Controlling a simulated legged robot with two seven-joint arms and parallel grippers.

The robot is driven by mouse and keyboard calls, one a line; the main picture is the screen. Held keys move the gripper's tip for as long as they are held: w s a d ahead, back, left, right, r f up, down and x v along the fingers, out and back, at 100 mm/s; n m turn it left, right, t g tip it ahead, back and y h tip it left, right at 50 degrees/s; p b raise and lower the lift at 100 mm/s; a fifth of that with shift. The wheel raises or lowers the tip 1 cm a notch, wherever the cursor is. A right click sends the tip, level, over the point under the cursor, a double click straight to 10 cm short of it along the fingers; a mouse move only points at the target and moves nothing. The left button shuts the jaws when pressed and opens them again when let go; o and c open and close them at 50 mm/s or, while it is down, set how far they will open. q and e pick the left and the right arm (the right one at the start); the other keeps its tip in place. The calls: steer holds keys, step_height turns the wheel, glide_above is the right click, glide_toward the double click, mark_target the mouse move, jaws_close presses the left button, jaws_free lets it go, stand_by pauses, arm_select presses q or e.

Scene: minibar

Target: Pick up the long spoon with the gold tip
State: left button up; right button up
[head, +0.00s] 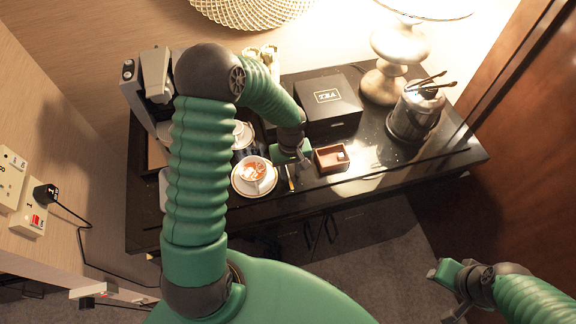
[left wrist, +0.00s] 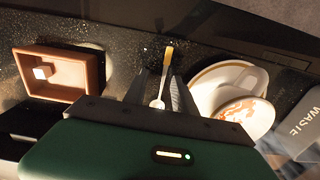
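The long spoon with the gold tip (left wrist: 163,75) lies on the dark counter, its gold end pointing away from my left gripper in the left wrist view. In the head view a bit of the spoon (head: 291,180) shows just below the gripper, between the saucer and the wooden box. My left gripper (head: 292,157) reaches down over the counter. In the left wrist view its fingers (left wrist: 160,92) are apart, one on each side of the spoon's handle; contact cannot be told. My right gripper (head: 446,290) is at the lower right, away from the counter, with its fingers apart and empty.
A cup (head: 254,171) on a white saucer (head: 239,187) stands left of the spoon. A small wooden box (head: 331,158) stands right of it. A black tea box (head: 328,105), ice bucket (head: 414,112) and lamp (head: 398,45) are behind. A WASTE container (left wrist: 303,125) shows beyond the cup.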

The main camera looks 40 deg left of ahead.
arm_select(q)
steer(key=shift+a+f, duration=0.15)
steer(key=shift+a, duration=0.55)
steer(key=c, duration=0.5)
jaws_close()
steer(key=shift+d, duration=0.45)
